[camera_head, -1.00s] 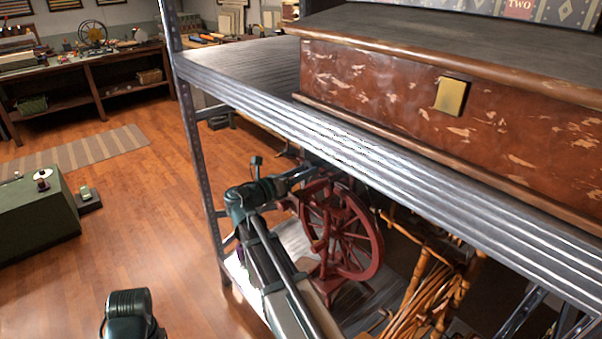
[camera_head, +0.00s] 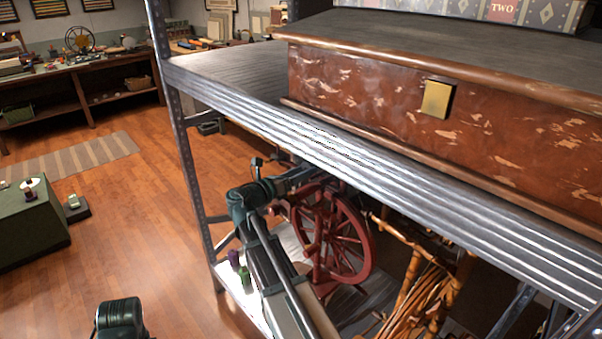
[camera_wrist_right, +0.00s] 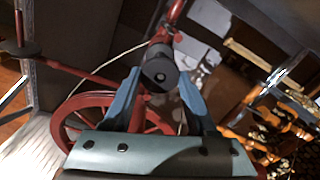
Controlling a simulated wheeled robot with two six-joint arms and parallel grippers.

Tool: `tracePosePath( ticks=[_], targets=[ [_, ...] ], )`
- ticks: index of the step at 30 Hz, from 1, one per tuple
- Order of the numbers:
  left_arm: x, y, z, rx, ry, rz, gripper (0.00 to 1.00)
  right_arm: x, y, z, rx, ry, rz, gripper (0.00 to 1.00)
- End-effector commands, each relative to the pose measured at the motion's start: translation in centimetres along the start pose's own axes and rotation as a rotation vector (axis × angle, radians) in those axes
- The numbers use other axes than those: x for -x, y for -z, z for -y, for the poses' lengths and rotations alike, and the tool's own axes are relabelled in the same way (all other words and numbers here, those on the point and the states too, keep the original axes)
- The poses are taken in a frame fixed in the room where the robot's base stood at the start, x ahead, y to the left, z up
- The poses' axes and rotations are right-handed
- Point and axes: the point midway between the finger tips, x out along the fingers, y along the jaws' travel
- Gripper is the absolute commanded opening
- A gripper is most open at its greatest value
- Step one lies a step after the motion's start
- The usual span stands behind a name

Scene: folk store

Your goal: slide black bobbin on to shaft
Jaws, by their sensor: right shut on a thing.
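The black bobbin (camera_wrist_right: 158,66) is between the blue fingers of my right gripper (camera_wrist_right: 159,80) in the right wrist view, its round end towards the camera. The gripper is shut on it. Behind it is the red spinning wheel (camera_wrist_right: 75,104); a red turned post (camera_wrist_right: 172,32) rises just beyond the bobbin. The shaft is hidden behind the bobbin or too small to make out, so I cannot tell whether they touch. In the head view the spinning wheel (camera_head: 352,240) stands on the lower shelf, and my right arm reaches under the upper shelf towards it. My left gripper is not in view.
The metal upper shelf (camera_head: 330,140) with a worn brown chest (camera_head: 360,85) hangs over my right arm. Purple (camera_head: 234,259) and green (camera_head: 246,279) spools stand on the lower shelf beside the arm. Orange wooden furniture (camera_head: 410,275) is right of the wheel. Open floor lies left.

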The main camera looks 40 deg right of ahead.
Motion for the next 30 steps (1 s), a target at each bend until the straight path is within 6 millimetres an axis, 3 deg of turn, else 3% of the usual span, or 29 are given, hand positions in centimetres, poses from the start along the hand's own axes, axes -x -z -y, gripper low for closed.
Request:
tracePosePath(
  ticks=[5, 6, 12, 23, 30],
  targets=[
    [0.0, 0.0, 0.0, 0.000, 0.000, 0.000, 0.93, 0.0, 0.0, 0.0, 0.000, 0.000, 0.000, 0.31],
    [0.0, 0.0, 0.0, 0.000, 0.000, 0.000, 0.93, 0.0, 0.0, 0.0, 0.000, 0.000, 0.000, 0.62],
    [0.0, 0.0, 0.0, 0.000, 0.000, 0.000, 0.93, 0.0, 0.0, 0.0, 0.000, 0.000, 0.000, 0.93],
    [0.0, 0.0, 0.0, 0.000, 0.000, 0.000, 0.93, 0.7, 0.0, 0.0, 0.000, -0.001, 0.000, 0.93],
    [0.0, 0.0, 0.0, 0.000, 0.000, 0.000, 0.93, 5.1, 0.0, 0.0, 0.000, -0.004, 0.001, 0.93]
  ],
)
